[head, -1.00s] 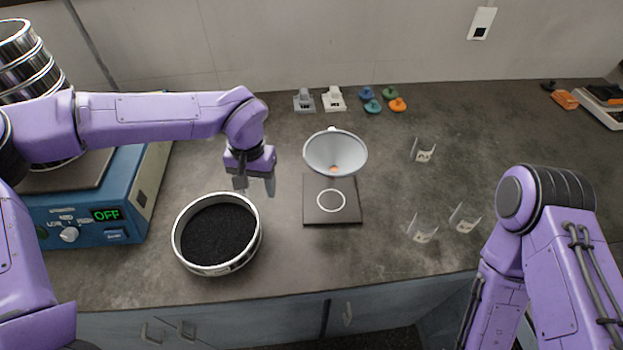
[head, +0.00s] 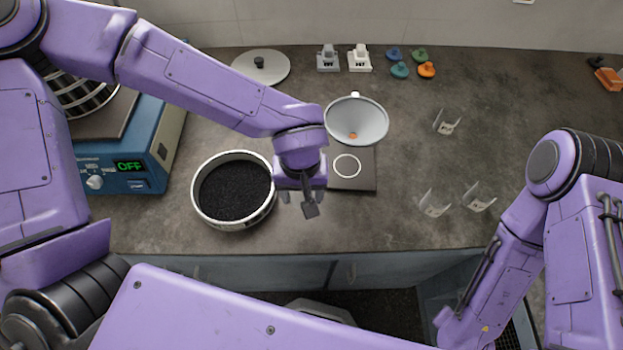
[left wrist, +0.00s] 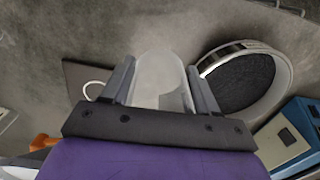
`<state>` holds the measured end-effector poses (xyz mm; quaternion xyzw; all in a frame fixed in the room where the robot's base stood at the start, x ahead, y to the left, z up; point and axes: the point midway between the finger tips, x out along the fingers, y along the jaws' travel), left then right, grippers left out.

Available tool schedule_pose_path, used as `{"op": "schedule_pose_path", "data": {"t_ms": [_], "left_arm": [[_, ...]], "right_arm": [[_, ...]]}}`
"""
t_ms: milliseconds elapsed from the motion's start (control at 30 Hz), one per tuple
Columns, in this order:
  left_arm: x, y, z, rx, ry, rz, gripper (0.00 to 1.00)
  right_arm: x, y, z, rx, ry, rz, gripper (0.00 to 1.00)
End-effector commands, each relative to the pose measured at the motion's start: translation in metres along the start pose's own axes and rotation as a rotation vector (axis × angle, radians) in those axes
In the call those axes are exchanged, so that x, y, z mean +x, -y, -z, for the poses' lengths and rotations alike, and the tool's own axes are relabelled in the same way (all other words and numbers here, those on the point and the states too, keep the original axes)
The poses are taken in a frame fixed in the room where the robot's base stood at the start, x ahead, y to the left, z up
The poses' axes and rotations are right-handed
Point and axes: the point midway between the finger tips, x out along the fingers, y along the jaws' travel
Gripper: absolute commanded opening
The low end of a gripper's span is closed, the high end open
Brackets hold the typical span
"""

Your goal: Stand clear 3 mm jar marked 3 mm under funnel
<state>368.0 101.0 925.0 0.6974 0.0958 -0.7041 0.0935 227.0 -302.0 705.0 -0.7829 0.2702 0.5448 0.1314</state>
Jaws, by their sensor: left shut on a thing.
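My left gripper (head: 299,203) is between the black-filled sieve and the dark plate in the head view. In the left wrist view it (left wrist: 155,85) is shut on a clear jar (left wrist: 160,75); no mark on the jar can be read. The white funnel (head: 357,118) is held above the square plate (head: 365,183), which bears a white ring (head: 347,166). The ring is bare. Three more clear pieces with pale labels stand to the right: one at the back (head: 446,123), two nearer (head: 433,204) (head: 478,198). My right gripper is out of view.
The round sieve (head: 235,216) of black grains stands close to my left gripper. The blue shaker (head: 125,180) reads OFF at the left. A round lid (head: 275,73) and several coloured knobbed pieces (head: 427,70) lie at the back. Counter between plate and clear pieces is free.

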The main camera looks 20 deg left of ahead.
Motion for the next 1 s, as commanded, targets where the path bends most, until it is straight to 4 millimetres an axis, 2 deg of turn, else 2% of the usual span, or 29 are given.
{"op": "schedule_pose_path", "data": {"t_ms": [33, 200, 467, 633, 967, 1000], "left_arm": [[0.004, -0.002, 0.014, -0.002, 0.001, 0.002, 0.28], [0.042, -0.006, 0.043, -0.002, 0.001, 0.001, 0.28], [0.066, -0.009, 0.064, -0.001, 0.0, 0.0, 0.28], [0.095, -0.009, 0.063, 0.002, 0.0, 0.0, 0.28], [0.099, -0.009, 0.063, -0.001, 0.0, -0.001, 0.28], [0.1, -0.009, 0.063, -0.001, 0.001, -0.001, 0.62]], "right_arm": [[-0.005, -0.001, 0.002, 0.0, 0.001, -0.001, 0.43], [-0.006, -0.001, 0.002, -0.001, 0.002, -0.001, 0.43], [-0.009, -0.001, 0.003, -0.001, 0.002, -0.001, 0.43], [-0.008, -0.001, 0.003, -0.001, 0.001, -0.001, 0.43], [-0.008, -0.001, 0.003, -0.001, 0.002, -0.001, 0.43], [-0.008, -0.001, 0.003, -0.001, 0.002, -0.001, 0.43]]}}
